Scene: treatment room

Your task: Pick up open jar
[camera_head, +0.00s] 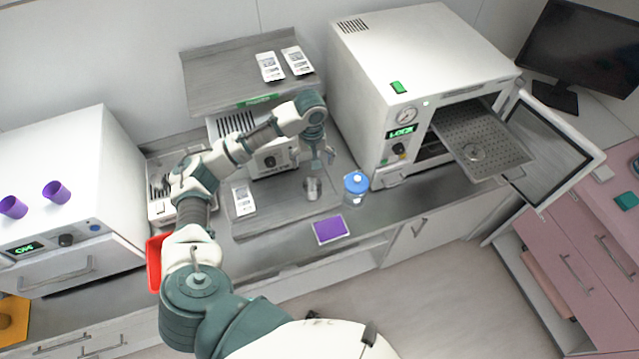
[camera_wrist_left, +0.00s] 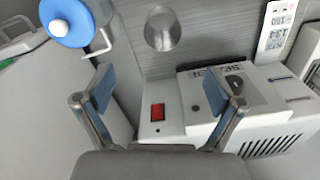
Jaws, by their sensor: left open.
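A small open jar (camera_head: 312,187), grey and metallic-looking, stands upright on the steel counter in the head view. In the left wrist view the open jar (camera_wrist_left: 161,28) shows at the top centre, beyond the fingertips. A clear jar with a blue lid (camera_head: 355,186) stands just to its right. In the left wrist view this blue-lidded jar (camera_wrist_left: 68,20) is at the top left. My left gripper (camera_head: 322,158) is open and empty, pointing down above and behind the open jar, apart from it. Its two fingers (camera_wrist_left: 160,80) are spread in the wrist view. My right gripper is not in view.
A white device (camera_head: 274,158) stands behind the open jar, under a steel shelf (camera_head: 215,80). A large white steriliser (camera_head: 400,60) with its door open is at right. A purple pad (camera_head: 330,229) lies at the counter's front. A white pouch (camera_head: 243,198) lies left.

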